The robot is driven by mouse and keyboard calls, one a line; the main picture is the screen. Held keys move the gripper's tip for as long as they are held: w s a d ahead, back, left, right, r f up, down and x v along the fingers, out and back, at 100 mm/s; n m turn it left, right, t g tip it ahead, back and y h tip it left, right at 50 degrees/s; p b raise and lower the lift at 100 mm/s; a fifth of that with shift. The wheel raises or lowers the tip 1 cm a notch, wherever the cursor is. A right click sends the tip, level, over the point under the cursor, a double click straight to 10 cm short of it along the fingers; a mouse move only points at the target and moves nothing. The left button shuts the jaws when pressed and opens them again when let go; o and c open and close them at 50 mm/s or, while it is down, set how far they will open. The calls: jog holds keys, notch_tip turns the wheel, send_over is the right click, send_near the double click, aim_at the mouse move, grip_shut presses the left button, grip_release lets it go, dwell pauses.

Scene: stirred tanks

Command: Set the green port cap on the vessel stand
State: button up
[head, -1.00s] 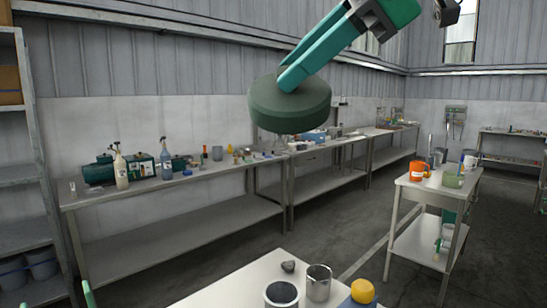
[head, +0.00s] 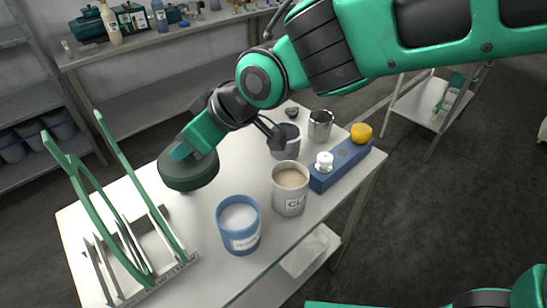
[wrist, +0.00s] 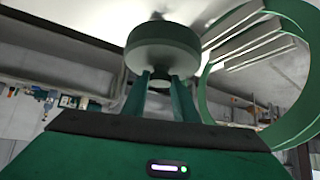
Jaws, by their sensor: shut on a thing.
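The green port cap (head: 188,170) is a thick dark green disc. My gripper (head: 184,150) is shut on it and holds it at the left part of the white table.
A blue mug (head: 238,240), a grey mug (head: 290,205), a dark-rimmed cup (head: 284,150) and a metal cup (head: 320,127) stand right of the cap. A blue block (head: 345,165) carries a white knob and a yellow knob. The white table (head: 225,185) is bare around the cap.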

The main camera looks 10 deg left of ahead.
jog(key=shift+w+d+f, duration=0.1)
jog(key=shift+f, duration=0.4)
jog(key=shift+w+d+f, duration=0.95)
jog(key=shift+w+f, duration=0.65)
jog(key=shift+f, duration=0.2)
jog(key=shift+w+d+f, duration=0.9)
jog(key=shift+w+f, duration=0.75)
jog(key=shift+f, duration=0.1)
jog(key=shift+w+d+f, duration=0.95)
jog(key=shift+w+f, duration=0.65)
jog(key=shift+f, duration=0.2)
jog(key=shift+f, duration=0.1)
jog(key=o, duration=1.1)
jog(key=shift+s+d+r, duration=0.1)
jog(key=shift+d+r, duration=0.2)
jog(key=shift+r, duration=0.2)
jog(key=v, duration=1.1)
